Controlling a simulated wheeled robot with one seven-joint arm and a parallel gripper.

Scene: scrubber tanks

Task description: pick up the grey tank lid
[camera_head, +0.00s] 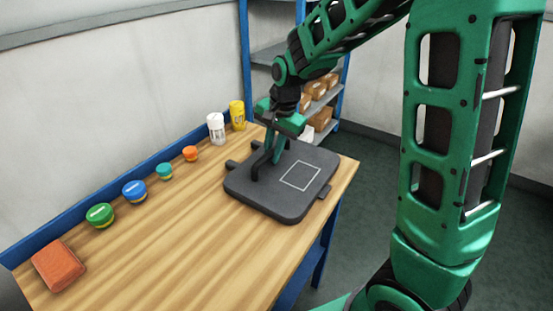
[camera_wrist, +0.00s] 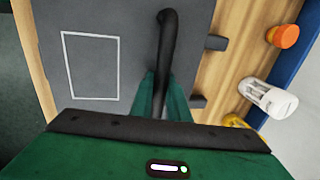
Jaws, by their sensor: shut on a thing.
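The grey tank lid (camera_head: 283,203) is a flat dark-grey square plate with rounded corners, a white square outline and a raised bar handle (camera_head: 259,163). It is at the right end of the wooden table and looks flat on it; I cannot tell whether there is a gap beneath. In the wrist view, the lid (camera_wrist: 125,25) fills the upper middle, with its handle (camera_wrist: 166,50) running down between the fingers. My gripper (camera_head: 276,160) points down over the lid and is shut on the handle. The wrist view shows the green fingers (camera_wrist: 162,95) on both sides of the bar.
Along the wooden table's (camera_head: 180,245) back edge stand a white bottle (camera_head: 216,128), a yellow can (camera_head: 237,115), an orange jar (camera_head: 190,153), a teal jar (camera_head: 164,172), a blue jar (camera_head: 135,191) and a green jar (camera_head: 100,215). A reddish-brown block (camera_head: 58,265) lies at left. Blue shelving (camera_head: 270,53) stands behind.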

